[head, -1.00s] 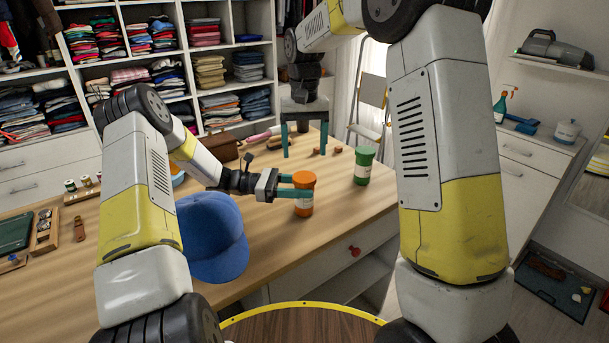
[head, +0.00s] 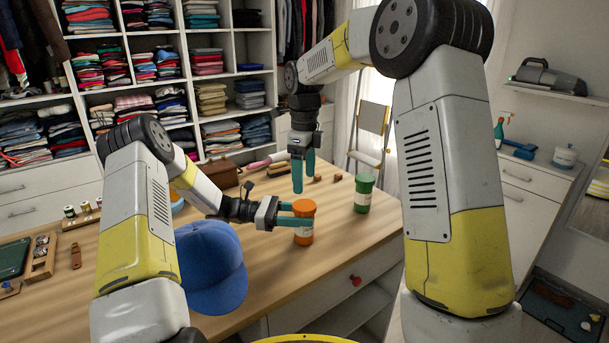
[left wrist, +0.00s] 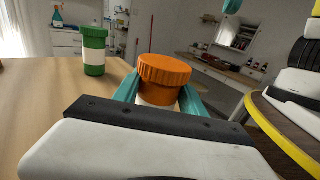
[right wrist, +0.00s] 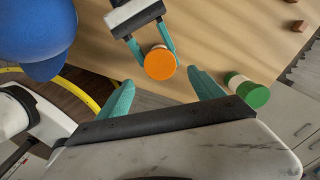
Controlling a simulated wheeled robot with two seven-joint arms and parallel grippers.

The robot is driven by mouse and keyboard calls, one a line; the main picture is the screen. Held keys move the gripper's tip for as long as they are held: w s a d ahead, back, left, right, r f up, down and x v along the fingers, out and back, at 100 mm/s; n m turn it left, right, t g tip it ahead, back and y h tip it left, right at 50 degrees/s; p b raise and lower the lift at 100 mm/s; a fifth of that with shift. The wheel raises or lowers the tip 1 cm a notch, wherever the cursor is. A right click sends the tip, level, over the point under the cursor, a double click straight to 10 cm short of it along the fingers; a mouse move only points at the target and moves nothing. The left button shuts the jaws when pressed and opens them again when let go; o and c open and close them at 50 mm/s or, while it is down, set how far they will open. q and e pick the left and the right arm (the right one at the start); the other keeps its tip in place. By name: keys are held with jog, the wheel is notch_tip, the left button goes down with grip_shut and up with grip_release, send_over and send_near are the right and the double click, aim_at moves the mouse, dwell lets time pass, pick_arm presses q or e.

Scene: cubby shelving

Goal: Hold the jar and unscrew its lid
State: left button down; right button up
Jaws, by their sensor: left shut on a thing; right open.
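The orange jar (head: 303,237) with a ribbed orange lid (head: 304,207) stands upright on the wooden table near its front edge. My left gripper (head: 298,221) is shut around the jar's body from the left; its teal fingers sit on both sides below the lid in the left wrist view (left wrist: 163,98). My right gripper (head: 304,175) points down above the table, open and empty, behind and above the jar in the head view. In the right wrist view the round lid (right wrist: 160,64) lies beyond and between its open fingers (right wrist: 164,88).
A green jar (head: 363,193) stands right of the orange jar, close to the right gripper's side. A blue cap (head: 210,265) lies left of the jar. Small wooden blocks (head: 335,178) and a brown case (head: 222,172) are farther back. The table's front edge is close.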

aim_at(304, 204)
jog(key=shift+m, duration=1)
jog(key=shift+f, duration=0.15)
jog(key=shift+m, duration=0.3)
jog(key=shift+f, duration=3.85)
